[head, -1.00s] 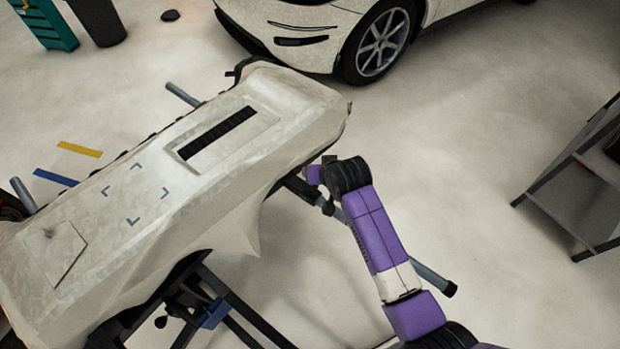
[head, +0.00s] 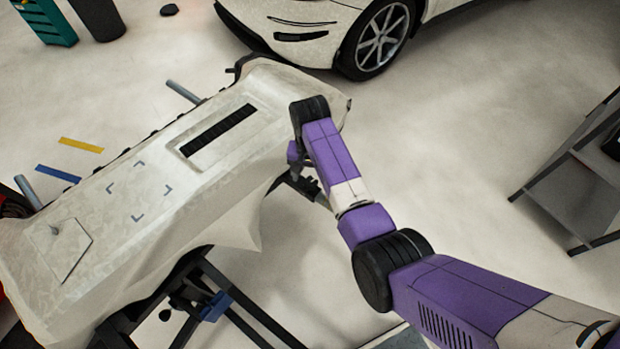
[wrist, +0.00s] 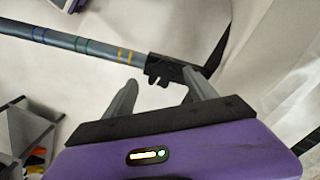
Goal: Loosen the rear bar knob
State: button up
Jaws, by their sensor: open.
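A grey bar (wrist: 80,43) with blue, green and yellow bands runs into a black clamp (wrist: 185,70) in the wrist view. A small black knob-like part (wrist: 158,78) hangs at the clamp's near side. My gripper (wrist: 160,84) is open, its two grey fingers pointing toward the clamp, with the knob-like part appearing between the tips. I cannot tell whether either finger touches it. In the head view my gripper is beside the right underside of the covered panel, near the dark clamp (head: 286,183); my arm hides most of the bar there.
The panel (head: 120,235) under pale wrap hangs over a black stand (head: 240,300), its loose wrap edge close to my gripper. A white car (head: 290,25) stands behind. A grey shelf rack (head: 575,190) stands at the right. The floor between is open.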

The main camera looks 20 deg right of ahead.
aim_at(309, 183)
jog(key=shift+f, duration=1.2)
jog(key=c, duration=1.4)
